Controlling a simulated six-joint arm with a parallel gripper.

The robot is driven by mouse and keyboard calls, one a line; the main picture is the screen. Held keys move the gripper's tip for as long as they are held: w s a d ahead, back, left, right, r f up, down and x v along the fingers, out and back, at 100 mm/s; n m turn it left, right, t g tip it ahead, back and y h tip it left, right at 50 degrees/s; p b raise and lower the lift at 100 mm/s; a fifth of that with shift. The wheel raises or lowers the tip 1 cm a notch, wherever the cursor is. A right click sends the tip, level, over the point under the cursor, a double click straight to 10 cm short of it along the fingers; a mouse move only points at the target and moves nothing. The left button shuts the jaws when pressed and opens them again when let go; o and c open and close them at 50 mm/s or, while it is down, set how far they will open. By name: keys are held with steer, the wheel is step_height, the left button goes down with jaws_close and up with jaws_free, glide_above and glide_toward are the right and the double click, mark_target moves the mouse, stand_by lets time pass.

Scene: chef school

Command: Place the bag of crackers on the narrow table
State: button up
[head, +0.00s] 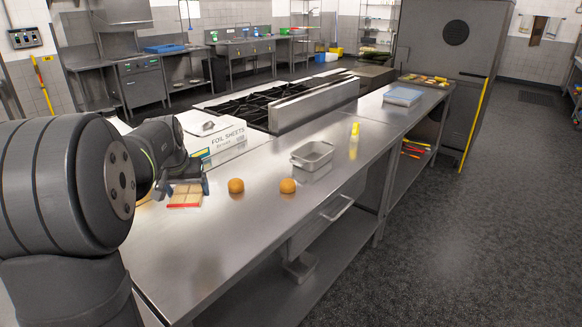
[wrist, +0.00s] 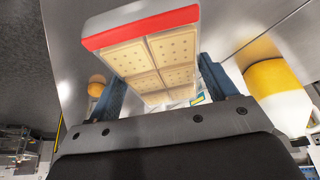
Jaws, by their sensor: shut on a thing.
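The bag of crackers (head: 185,196) is a flat pack of square pale crackers with a red end. It also shows large in the wrist view (wrist: 152,58), between the two blue fingers. My gripper (head: 187,187) is shut on the pack, one finger at each side, and it also shows in the wrist view (wrist: 157,85). In the head view the pack is over the near left part of the long steel table (head: 240,222). I cannot tell whether it touches the tabletop. Part of the pack's far end is hidden by my gripper.
Two orange round things (head: 236,186) (head: 287,186) lie on the table right of the pack. A metal pan (head: 311,156) and a yellow bottle (head: 354,142) stand farther back. A foil sheets box (head: 213,142) is behind my gripper. The front tabletop is clear.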

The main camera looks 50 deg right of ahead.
step_height(320, 180, down, 4)
steer(key=shift+w+a+f, duration=0.1)
glide_above(164, 234)
steer(key=a, duration=0.1)
steer(key=f, duration=0.4)
steer(key=s+f, duration=0.1)
steer(key=f, duration=0.2)
steer(key=shift+f, duration=2)
steer(key=o, duration=1.1)
steer(key=shift+f, duration=0.15)
